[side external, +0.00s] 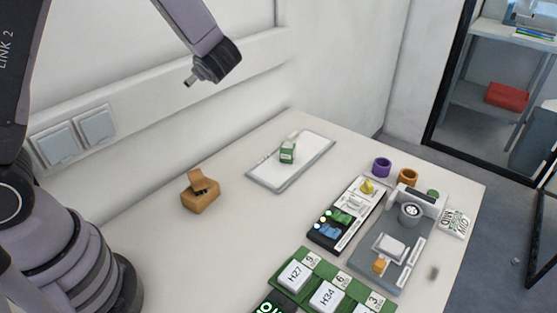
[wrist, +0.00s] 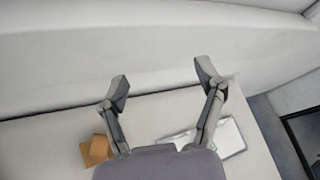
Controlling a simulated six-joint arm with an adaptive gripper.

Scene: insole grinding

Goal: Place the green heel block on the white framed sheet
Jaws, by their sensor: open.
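The green heel block (side external: 288,152) stands on the white framed sheet (side external: 309,163), near its left-hand middle, with a whitish piece at its top. In the wrist view the sheet (wrist: 232,139) shows at lower right, partly hidden behind a finger; I cannot make out the block there. My gripper (side external: 190,82) is raised in front of the wall, well above the table and apart from the block. In the wrist view my gripper (wrist: 158,80) has its two fingers spread wide with nothing between them.
A brown block-like object (side external: 200,191) sits left of the sheet; it also shows in the wrist view (wrist: 96,150). A black tray (side external: 346,214), a grey machine (side external: 398,240) and green labelled holders (side external: 322,290) fill the right and front. The table between is clear.

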